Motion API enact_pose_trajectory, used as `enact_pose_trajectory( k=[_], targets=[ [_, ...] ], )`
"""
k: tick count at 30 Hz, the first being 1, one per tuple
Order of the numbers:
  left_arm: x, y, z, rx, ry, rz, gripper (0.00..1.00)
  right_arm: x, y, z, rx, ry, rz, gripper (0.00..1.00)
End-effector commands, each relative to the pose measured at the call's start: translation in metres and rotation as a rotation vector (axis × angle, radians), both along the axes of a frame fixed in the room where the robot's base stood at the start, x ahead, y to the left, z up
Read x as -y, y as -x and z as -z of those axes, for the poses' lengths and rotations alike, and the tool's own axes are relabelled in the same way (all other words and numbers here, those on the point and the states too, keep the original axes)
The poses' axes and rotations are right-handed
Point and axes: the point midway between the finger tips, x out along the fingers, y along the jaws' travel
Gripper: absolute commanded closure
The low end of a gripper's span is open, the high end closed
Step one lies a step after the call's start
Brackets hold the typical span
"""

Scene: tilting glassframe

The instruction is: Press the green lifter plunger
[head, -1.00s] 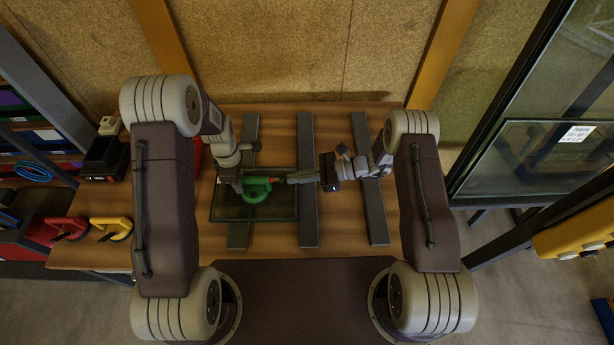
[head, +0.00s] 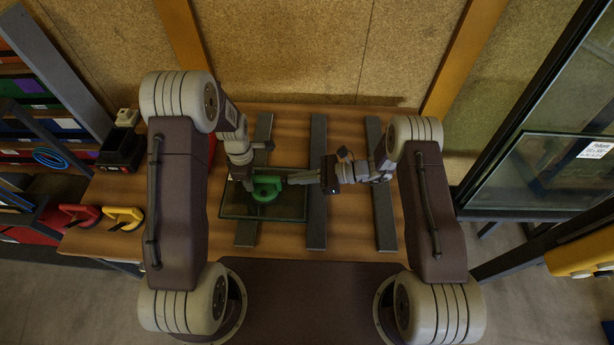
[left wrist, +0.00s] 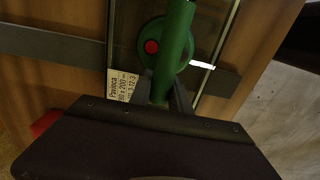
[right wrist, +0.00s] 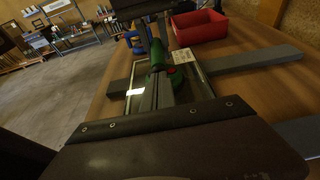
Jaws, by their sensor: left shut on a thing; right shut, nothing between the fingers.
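The green lifter (head: 266,191) sits on a glass pane (head: 234,209) on the table. Its green handle (left wrist: 174,45) and round cup show in the left wrist view, with a red round button (left wrist: 151,46) on the cup side. My left gripper (head: 248,184) is shut on the lifter's handle. My right gripper (head: 289,180) is shut and empty, its fingertips pointing left at the lifter's right end. In the right wrist view its closed fingers (right wrist: 157,82) reach close to the lifter; I cannot tell whether they touch it.
Dark grey bars (head: 317,225) lie across the table, some under the glass. Red and yellow lifters (head: 123,218) are at the table's left edge. A red bin (right wrist: 199,27) stands beyond in the right wrist view. A large glass frame (head: 540,170) stands at right.

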Motion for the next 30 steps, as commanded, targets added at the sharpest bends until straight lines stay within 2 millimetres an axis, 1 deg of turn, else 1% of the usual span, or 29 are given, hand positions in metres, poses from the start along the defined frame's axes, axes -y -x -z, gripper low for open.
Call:
enact_pose_trajectory(
  k=[2, 5, 6, 12, 15, 18, 23, 30],
  targets=[
    [0.001, 0.000, 0.000, -0.001, 0.001, 0.000, 1.00, 0.010, 0.000, 0.001, -0.001, 0.000, 0.002, 1.00],
    [0.001, 0.000, 0.000, -0.001, 0.001, 0.000, 1.00, 0.031, -0.001, 0.001, -0.001, -0.001, 0.004, 1.00],
    [0.001, 0.000, 0.000, -0.001, 0.001, 0.000, 1.00, 0.041, -0.001, 0.001, -0.001, -0.001, 0.007, 1.00],
    [0.001, 0.000, 0.000, -0.001, 0.001, -0.001, 1.00, 0.089, -0.001, -0.014, 0.002, 0.000, 0.006, 1.00],
    [0.001, 0.000, 0.000, -0.001, 0.001, -0.001, 1.00, 0.108, -0.001, -0.020, 0.002, 0.000, 0.006, 1.00],
    [0.001, 0.000, 0.000, -0.001, 0.001, -0.001, 1.00, 0.122, -0.001, -0.024, 0.000, -0.001, 0.004, 1.00],
    [0.001, 0.000, 0.000, -0.001, 0.001, -0.001, 1.00, 0.133, 0.000, -0.028, 0.001, 0.000, 0.002, 1.00],
    [0.000, 0.000, 0.000, -0.001, 0.001, -0.001, 1.00, 0.134, 0.000, -0.028, 0.000, 0.000, 0.001, 1.00]
  ],
)
